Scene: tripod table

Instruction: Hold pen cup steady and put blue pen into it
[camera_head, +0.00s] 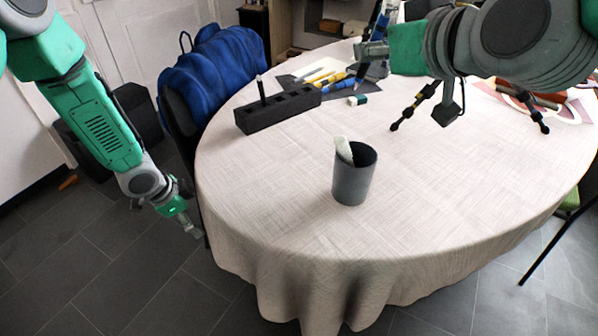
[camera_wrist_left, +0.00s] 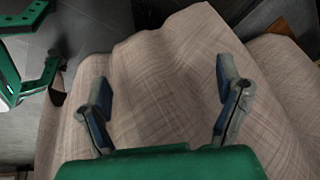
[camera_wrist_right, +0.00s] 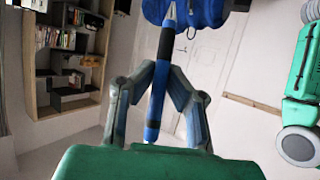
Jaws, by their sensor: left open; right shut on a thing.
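The grey pen cup (camera_head: 353,182) stands upright on the tablecloth near the middle front, with a pale item (camera_head: 344,150) sticking out of it. My right gripper (camera_head: 368,50) is at the far side of the table, well away from the cup. It is shut on the blue pen (camera_wrist_right: 161,78), which points up between the fingers in the right wrist view. A blue strip above that gripper in the head view (camera_head: 381,23) looks like this pen. My left gripper (camera_head: 192,226) is open and empty beside the table's left edge, apart from the cup; its spread fingers show in the left wrist view (camera_wrist_left: 165,100).
A black slotted block (camera_head: 275,112) with a dark upright item stands at the back left. Behind it lies a dark mat (camera_head: 292,80) with yellow and blue tools, and a small green-white block (camera_head: 358,100) is nearby. Cloth around the cup is clear. A blue-draped chair (camera_head: 215,68) stands left.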

